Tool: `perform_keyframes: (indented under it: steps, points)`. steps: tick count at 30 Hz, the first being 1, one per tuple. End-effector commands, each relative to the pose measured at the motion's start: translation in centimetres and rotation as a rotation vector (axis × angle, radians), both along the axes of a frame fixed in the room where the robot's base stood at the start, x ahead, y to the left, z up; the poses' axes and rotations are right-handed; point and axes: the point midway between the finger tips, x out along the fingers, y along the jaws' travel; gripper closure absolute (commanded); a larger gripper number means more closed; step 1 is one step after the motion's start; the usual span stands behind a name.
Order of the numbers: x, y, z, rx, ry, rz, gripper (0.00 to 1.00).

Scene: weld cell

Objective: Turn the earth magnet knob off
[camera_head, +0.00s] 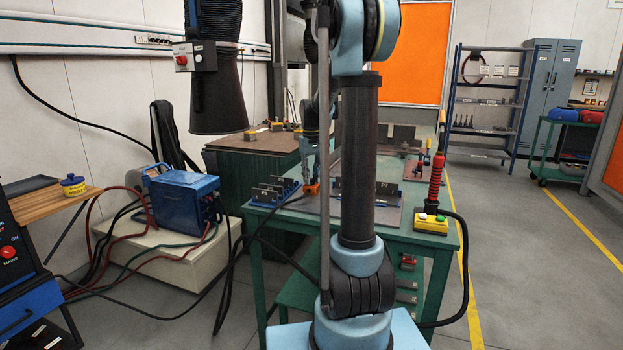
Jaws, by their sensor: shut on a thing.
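The earth magnet (312,190) shows as a small orange piece on the green welding table (437,240), left of my arm's thick dark link. A dark cable runs from near it over the table's left edge. My gripper (311,179) points down from above and is shut on the knob at the top of the magnet. The fingertips are small in the view, and the knob's turned position cannot be made out. My own arm hides part of the table just right of the gripper.
Blue fixtures with dark plates (275,190) stand left of the gripper. A dark plate (387,190) stands behind my arm. A button box (431,222) and a red-handled tool (435,180) are at the table's right. A fume hood (217,95) hangs at upper left.

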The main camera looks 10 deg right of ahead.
Motion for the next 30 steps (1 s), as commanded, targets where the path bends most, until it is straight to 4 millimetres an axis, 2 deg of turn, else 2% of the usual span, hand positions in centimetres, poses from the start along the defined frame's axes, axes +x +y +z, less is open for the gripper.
perform_keyframes:
  steps: [7,21,22,24,30]
  points:
    - [0.0,0.0,0.0,0.0,0.0,0.059,1.0]
    - [-0.01,0.01,-0.01,0.0,0.0,0.069,1.0]
    - [-0.01,0.01,-0.01,0.0,0.0,0.069,0.71]
    - [-0.01,0.01,-0.01,0.0,0.0,0.069,0.56]
    - [0.0,0.01,0.0,0.0,0.0,0.069,0.56]
